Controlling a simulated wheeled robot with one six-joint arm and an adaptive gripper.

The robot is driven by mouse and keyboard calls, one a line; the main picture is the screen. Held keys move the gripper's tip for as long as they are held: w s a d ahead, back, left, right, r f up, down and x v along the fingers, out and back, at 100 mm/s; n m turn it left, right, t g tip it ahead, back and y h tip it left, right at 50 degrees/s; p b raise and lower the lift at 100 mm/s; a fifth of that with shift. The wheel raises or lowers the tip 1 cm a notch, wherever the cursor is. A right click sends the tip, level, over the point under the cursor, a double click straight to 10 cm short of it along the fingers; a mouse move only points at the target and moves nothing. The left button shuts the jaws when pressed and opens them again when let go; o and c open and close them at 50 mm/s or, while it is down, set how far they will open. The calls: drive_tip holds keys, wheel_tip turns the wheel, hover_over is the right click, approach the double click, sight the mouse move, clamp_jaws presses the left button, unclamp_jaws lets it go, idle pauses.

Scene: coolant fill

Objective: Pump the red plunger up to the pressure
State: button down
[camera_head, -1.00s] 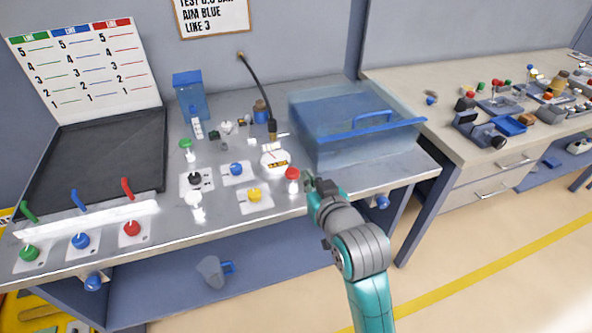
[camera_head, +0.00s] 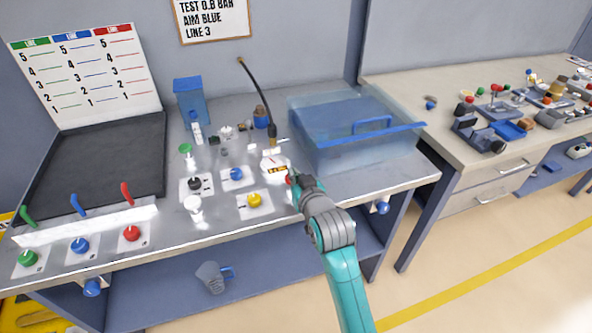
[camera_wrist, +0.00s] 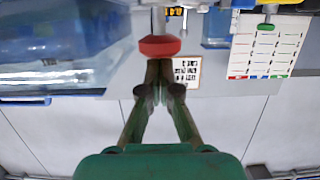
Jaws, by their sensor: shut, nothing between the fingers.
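The red plunger's knob (camera_head: 290,180) is near the front of the bench, mostly hidden by my gripper (camera_head: 297,187) in the head view. In the wrist view the red knob (camera_wrist: 159,46) sits right at the tips of my gripper (camera_wrist: 160,68). The fingers are shut together with nothing between them. They look close to or touching the knob, but I cannot tell which. A white unit with a small display (camera_head: 275,168) stands just behind the plunger. The display (camera_wrist: 175,11) also shows at the wrist view's top edge, its reading too small to make out.
A clear blue-tinted tank (camera_head: 335,155) stands right of the plunger. A yellow knob (camera_head: 254,199) and a blue knob (camera_head: 236,174) are to the left. A wall sign (camera_head: 212,20) reads test 0.8 bar, aim blue, line 3.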

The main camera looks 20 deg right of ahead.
drive_tip(key=shift+f, duration=0.2)
drive_tip(key=shift+f, duration=1.4)
